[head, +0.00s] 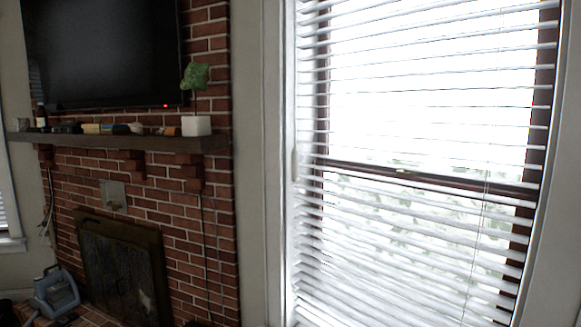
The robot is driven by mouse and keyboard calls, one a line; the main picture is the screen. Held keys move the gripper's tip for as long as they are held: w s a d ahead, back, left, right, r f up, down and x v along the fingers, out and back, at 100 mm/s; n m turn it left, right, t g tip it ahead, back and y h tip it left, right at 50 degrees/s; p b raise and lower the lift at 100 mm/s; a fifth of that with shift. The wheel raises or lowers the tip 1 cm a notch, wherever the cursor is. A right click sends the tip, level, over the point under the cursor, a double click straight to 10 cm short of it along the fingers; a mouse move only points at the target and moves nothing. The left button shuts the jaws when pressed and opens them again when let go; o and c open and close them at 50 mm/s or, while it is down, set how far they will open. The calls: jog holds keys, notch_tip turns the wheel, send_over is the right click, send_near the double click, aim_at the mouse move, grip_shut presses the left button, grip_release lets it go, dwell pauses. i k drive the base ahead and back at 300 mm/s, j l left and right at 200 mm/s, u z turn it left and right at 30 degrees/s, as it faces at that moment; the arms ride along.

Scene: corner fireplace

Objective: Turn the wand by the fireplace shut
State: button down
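White window blinds (420,215) hang in the tall window on the right in the head view. Their slats are tilted open, and bright light and blurred greenery show between them. A slim white piece that looks like the wand (295,165) hangs along the left edge of the blinds, on the fireplace side. It is pale against a pale frame, so its ends are hard to make out. The brick fireplace (215,235) stands to the left of the window. My gripper is not in view.
A mantel shelf (100,141) juts out from the bricks, holding small items and a white pot (196,126) with a green plant. A dark television (100,55) hangs above. A blue-grey container (56,292) sits low at left. A thin cord (476,235) hangs at the blinds' right.

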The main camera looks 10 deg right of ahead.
aim_at(295, 153)
jog(key=i+j+z, duration=0.1)
jog(key=i, duration=0.4)
jog(key=i+j, duration=0.2)
jog(key=i, duration=0.3)
jog(key=z, duration=0.05)
